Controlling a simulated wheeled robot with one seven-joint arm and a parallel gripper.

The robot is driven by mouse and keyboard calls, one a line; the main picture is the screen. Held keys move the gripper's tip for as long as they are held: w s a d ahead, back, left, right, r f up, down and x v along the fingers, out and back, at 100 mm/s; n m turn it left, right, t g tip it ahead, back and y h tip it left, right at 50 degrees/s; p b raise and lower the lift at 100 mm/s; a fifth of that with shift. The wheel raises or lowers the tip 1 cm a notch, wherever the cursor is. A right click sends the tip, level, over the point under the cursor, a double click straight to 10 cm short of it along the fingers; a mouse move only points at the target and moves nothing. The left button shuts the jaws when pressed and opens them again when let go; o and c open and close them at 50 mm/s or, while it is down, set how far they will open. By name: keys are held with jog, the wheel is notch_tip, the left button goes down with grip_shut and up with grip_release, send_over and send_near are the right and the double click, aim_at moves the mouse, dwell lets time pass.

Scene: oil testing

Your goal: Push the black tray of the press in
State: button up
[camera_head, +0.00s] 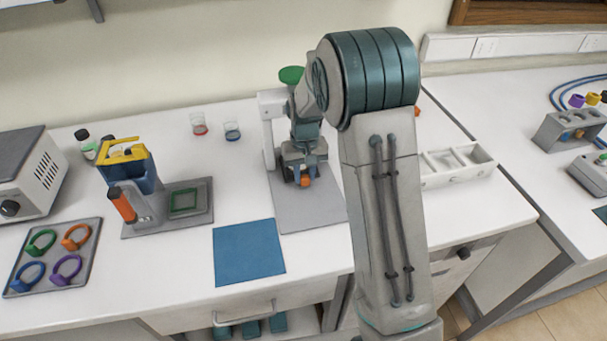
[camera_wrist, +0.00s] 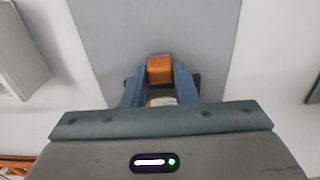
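The press stands beneath my arm in the head view, with a pale column (camera_head: 269,131), a green top (camera_head: 291,75) and a grey base plate (camera_head: 310,212). My gripper (camera_head: 304,171) points down over this plate. In the wrist view, my gripper's blue fingers (camera_wrist: 160,84) stand on either side of a small orange block (camera_wrist: 159,69). No clear gap shows between fingers and block, but I cannot tell whether they grip it. A dark part, perhaps the black tray (camera_wrist: 196,80), shows beside the fingers. Most of it is hidden behind my gripper.
A blue mat (camera_head: 248,252) lies front left of the base plate. A blue and yellow device (camera_head: 145,172) stands further left, beside a tray of coloured rings (camera_head: 54,257). Two small beakers (camera_head: 199,124) stand behind. A white compartment box (camera_head: 457,166) is at right.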

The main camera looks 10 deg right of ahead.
jog(key=o, duration=0.4)
jog(key=shift+c, duration=0.2)
notch_tip(320, 180, up, 14)
jog(key=b, duration=0.1)
jog(key=shift+b, duration=0.3)
jog(key=shift+f, duration=0.1)
